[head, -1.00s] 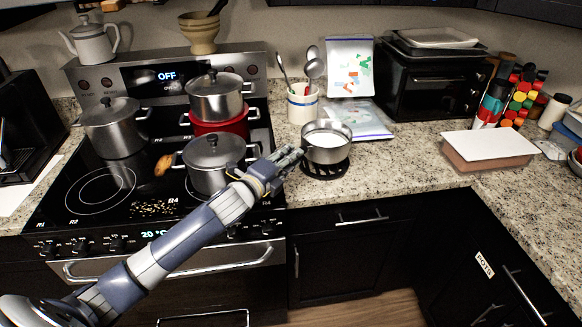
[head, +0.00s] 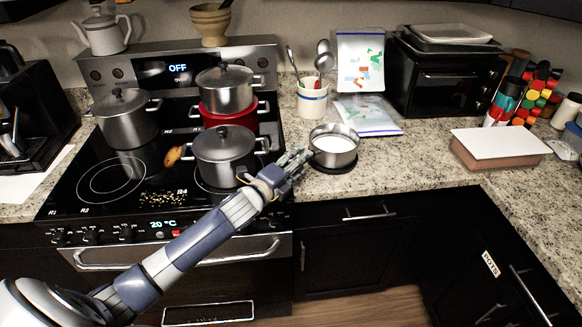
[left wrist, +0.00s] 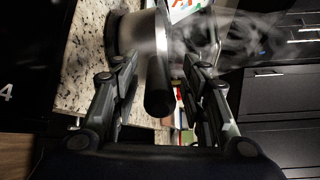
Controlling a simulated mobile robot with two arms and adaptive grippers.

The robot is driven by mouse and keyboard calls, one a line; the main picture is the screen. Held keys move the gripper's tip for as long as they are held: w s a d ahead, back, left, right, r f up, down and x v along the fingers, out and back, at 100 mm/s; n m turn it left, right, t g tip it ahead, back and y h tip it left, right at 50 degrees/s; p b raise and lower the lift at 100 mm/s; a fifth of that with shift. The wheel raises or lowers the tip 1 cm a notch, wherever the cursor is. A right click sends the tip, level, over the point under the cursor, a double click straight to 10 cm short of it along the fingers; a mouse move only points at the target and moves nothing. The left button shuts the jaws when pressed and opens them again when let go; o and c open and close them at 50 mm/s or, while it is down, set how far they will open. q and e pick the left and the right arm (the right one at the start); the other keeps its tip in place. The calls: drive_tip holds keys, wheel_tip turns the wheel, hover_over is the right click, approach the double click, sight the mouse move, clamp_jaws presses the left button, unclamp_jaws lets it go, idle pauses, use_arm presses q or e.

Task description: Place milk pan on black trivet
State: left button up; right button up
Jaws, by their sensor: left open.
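The milk pan (head: 334,148) is a small steel pan with white contents. It stands upright on the black trivet (head: 338,170), which shows only as a dark rim under its base. My left gripper (head: 302,162) is open at the pan's left, at the handle side. In the left wrist view, the pan's side (left wrist: 138,35) is at the top and its black handle (left wrist: 158,90) lies between the two spread fingers (left wrist: 163,88). In the head view the gripper hides the handle. My right gripper is not in view.
The cooktop to the left holds a lidded pot (head: 224,155) near my arm, a red pot (head: 229,120) with a steel one on it, and another steel pot (head: 128,118). A utensil crock (head: 312,102) and plastic bag (head: 368,117) lie behind.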

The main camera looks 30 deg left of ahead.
use_arm(q)
drive_tip(key=s+a+r+b, duration=0.1)
drive_tip(key=s+b, duration=0.1)
drive_tip(key=s, duration=0.9)
drive_tip(key=shift+s+a+r, duration=0.15)
drive_tip(key=shift+s+a, duration=0.1)
drive_tip(key=shift+s, duration=0.1)
